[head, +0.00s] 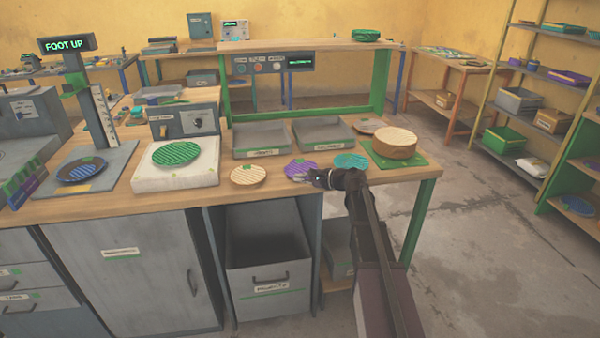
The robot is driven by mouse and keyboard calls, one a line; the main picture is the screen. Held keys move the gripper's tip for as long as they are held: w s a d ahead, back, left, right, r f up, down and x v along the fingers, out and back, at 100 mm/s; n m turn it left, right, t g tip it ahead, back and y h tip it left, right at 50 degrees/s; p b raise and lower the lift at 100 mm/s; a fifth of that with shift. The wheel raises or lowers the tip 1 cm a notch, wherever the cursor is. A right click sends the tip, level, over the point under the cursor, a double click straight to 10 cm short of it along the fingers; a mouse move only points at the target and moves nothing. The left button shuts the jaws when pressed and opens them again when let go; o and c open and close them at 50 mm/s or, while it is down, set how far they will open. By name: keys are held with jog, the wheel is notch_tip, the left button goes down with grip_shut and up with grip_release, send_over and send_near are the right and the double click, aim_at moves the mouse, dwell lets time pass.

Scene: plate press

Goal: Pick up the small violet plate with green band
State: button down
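A small violet striped plate (298,167) lies on the wooden bench top, near the front edge and right of centre. A small patch of green shows on it; a full band is too small to make out. My gripper (314,177) is low over the bench at the plate's front right edge, with my arm reaching in from the lower right. The gripper tips overlap the plate's near side in the head view. I cannot tell whether they touch it, or whether the fingers are open or shut.
A cream plate (248,175) lies left of the violet one, and a teal plate (350,161) lies to its right. Two grey trays (262,153) (323,145) stand behind. A stack of tan plates (395,150) sits on a green mat (376,157) at right. A white scale (150,181) holds a green plate.

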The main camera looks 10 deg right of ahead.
jog(key=shift+r, duration=0.15)
notch_tip(320, 180, up, 3)
jog(key=p, duration=0.3)
jog(key=shift+r+p, duration=0.15)
jog(key=shift+p, duration=0.15)
jog(key=s+r+p, duration=0.1)
jog(key=s, duration=1.5)
jog(key=shift+d+r, duration=0.2)
jog(key=shift+d, duration=0.2)
